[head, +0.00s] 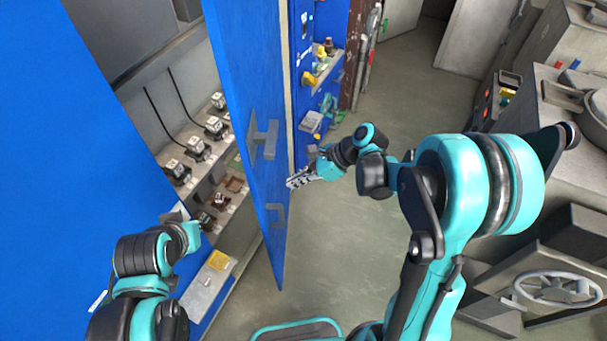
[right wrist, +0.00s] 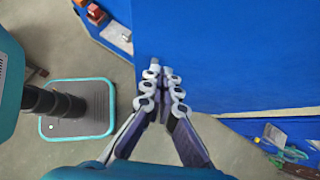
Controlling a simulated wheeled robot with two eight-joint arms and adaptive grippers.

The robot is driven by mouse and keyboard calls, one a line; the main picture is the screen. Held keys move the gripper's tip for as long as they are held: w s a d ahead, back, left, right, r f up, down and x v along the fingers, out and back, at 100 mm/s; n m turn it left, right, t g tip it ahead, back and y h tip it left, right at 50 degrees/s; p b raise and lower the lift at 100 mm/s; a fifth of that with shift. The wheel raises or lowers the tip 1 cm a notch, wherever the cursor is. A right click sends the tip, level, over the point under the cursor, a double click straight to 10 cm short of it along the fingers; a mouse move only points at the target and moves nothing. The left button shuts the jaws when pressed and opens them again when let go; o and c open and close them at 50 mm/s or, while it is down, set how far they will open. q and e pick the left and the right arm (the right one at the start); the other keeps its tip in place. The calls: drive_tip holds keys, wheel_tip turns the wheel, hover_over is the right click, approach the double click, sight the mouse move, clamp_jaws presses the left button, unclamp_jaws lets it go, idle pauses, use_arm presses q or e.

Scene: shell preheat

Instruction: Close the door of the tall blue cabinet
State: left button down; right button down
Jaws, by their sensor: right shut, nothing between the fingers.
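The tall blue cabinet (head: 70,130) stands on the left in the head view, with its interior shelves showing. My right gripper (head: 291,183) is just right of the door's edge, fingers together and empty. In the right wrist view the shut fingertips (right wrist: 164,70) lie over the door's blue panel (right wrist: 220,50); I cannot tell whether they touch it. My left arm reaches in at the lower left, before the cabinet opening; its fingers are not clear.
Several small devices (head: 197,148) stand on the cabinet shelves. Another blue shelf unit (head: 322,70) with small items stands behind the door. Grey machinery with a handwheel (head: 557,288) is on the right. Open floor (head: 340,240) lies right of the door.

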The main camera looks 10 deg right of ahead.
sight(263, 191)
drive_tip(key=shift+w+a+f, duration=0.25)
drive_tip(key=shift+a+f, duration=0.2)
drive_tip(key=shift+a, duration=0.65)
drive_tip(key=shift+w+a+f, duration=0.25)
drive_tip(key=shift+a+f, duration=0.2)
drive_tip(key=shift+a, duration=0.6)
drive_tip(key=shift+w+a+f, duration=0.25)
drive_tip(key=shift+a+f, duration=0.2)
drive_tip(key=shift+a, duration=0.65)
